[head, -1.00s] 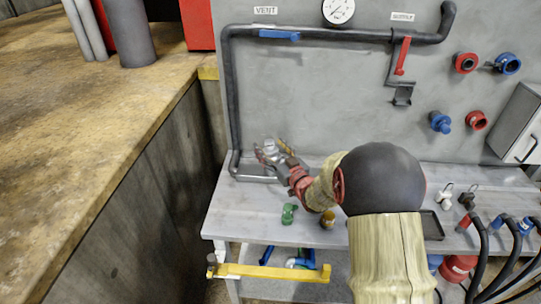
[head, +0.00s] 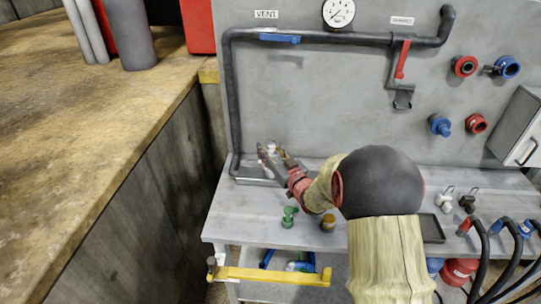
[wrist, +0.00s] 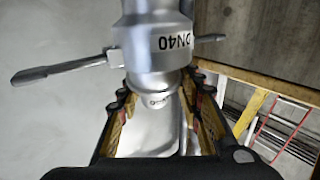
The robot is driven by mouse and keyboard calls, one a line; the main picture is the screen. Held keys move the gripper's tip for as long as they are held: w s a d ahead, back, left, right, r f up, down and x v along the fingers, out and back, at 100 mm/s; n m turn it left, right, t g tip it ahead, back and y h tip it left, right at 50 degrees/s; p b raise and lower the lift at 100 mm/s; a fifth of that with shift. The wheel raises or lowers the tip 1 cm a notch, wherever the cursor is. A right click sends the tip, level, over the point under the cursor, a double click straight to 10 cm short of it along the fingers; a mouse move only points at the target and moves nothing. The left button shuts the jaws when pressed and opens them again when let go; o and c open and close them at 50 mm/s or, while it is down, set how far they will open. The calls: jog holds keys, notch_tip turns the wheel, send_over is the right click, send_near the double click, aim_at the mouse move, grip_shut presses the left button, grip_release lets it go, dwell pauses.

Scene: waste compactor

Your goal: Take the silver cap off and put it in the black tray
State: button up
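A lever sticks out on each side, the left one (wrist: 60,68) long and flat. In the head view the fitting (head: 270,148) is small and partly hidden by my gripper (head: 273,158), at the lower left pipe end. In the wrist view my gripper (wrist: 162,92) has its fingers spread either side of the fitting's lower end; firm contact is not visible. The black tray (head: 432,229) lies on the bench, right of my arm.
A grey shallow tray (head: 258,181) lies below the fitting. A green part (head: 289,217) and a brass part (head: 328,223) stand on the bench front. A yellow bar (head: 270,275) runs below the edge. Hoses (head: 483,250) crowd the right. The wall stands close behind.

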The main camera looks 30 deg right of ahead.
aim_at(271, 144)
jog(key=shift+d+f, duration=0.1)
jog(key=shift+d, duration=0.1)
jog(key=c, duration=0.5)
jog(key=shift+o, duration=0.2)
jog(key=shift+d+r, duration=0.1)
jog(key=shift+r, duration=0.45)
notch_tip(271, 144, up, 3)
jog(key=shift+d+f+p, duration=0.1)
jog(key=shift+f+p, duration=0.1)
jog(key=shift+p, duration=0.45)
grip_shut()
jog(key=s+a+r+p, duration=0.5)
jog(key=s+a+r, duration=0.2)
jog(key=s, duration=0.5)
notch_tip(271, 144, up, 2)
jog(key=shift+a+r, duration=0.2)
jog(key=shift+r, duration=0.05)
